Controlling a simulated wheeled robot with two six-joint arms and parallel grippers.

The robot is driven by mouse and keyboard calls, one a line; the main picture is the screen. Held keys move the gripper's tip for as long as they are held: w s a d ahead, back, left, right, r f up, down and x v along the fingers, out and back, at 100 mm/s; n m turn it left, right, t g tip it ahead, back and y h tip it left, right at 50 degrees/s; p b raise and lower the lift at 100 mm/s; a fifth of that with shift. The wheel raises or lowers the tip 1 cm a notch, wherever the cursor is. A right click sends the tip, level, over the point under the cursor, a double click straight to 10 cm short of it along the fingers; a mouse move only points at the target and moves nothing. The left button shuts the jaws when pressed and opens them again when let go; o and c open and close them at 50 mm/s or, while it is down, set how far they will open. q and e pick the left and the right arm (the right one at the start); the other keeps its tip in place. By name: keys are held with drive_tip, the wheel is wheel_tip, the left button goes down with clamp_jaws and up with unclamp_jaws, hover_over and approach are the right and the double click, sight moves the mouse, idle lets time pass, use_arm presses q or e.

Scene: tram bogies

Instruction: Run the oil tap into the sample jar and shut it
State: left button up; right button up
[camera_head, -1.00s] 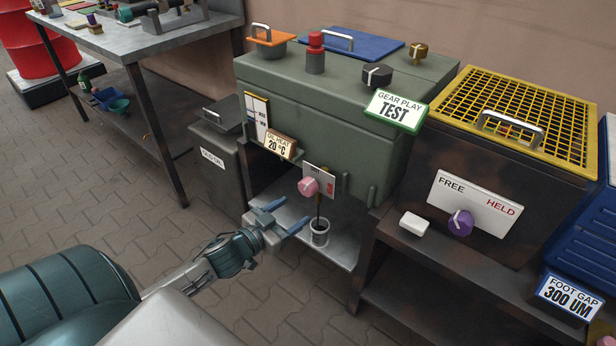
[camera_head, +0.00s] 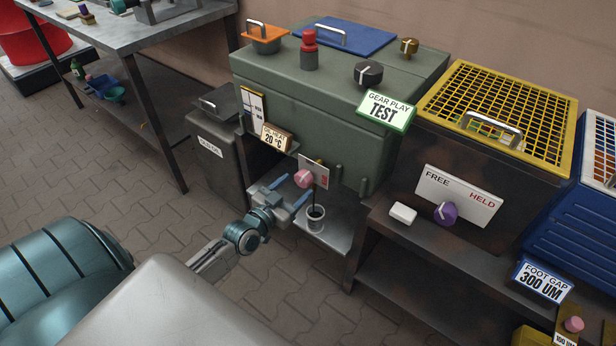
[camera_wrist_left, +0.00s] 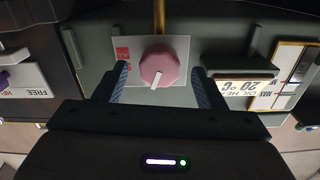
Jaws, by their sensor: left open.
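The oil tap is a pink knob (camera_head: 303,178) on a small white plate on the green tank's front; it also shows in the left wrist view (camera_wrist_left: 158,68). My open left gripper (camera_head: 290,192) is just in front of it. In the wrist view its fingers stand on either side of the knob, with gaps on both sides. The knob's white mark points toward the lower left there. The small pale sample jar (camera_head: 315,219) stands upright on the shelf below, with something dark inside. A thin dark line runs down from the tap toward the jar.
The green tank (camera_head: 310,100) carries a 20 °C oil heat sign (camera_head: 276,138) left of the tap. A grey bin (camera_head: 215,150) stands left. A dark box with a yellow grid (camera_head: 490,110) and a purple knob (camera_head: 446,213) is at right.

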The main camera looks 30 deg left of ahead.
sight(300, 183)
use_arm(q)
drive_tip(key=w+b, duration=0.1)
drive_tip(key=w, duration=0.4)
drive_tip(key=shift+w+d, duration=0.2)
drive_tip(key=shift+w+b, duration=0.35)
drive_tip(key=shift+w, duration=0.2)
use_arm(e)
drive_tip(key=shift+w+a+t+y, duration=0.4)
drive_tip(key=shift+a+t, duration=0.4)
drive_tip(key=shift+t, duration=0.1)
use_arm(q)
drive_tip(key=c, duration=1)
drive_tip(key=shift+d+n, duration=0.15)
drive_tip(key=shift+n, duration=2.15)
use_arm(e)
drive_tip(key=shift+s+d, duration=0.1)
drive_tip(key=shift+s, duration=0.05)
use_arm(q)
drive_tip(key=o, duration=1)
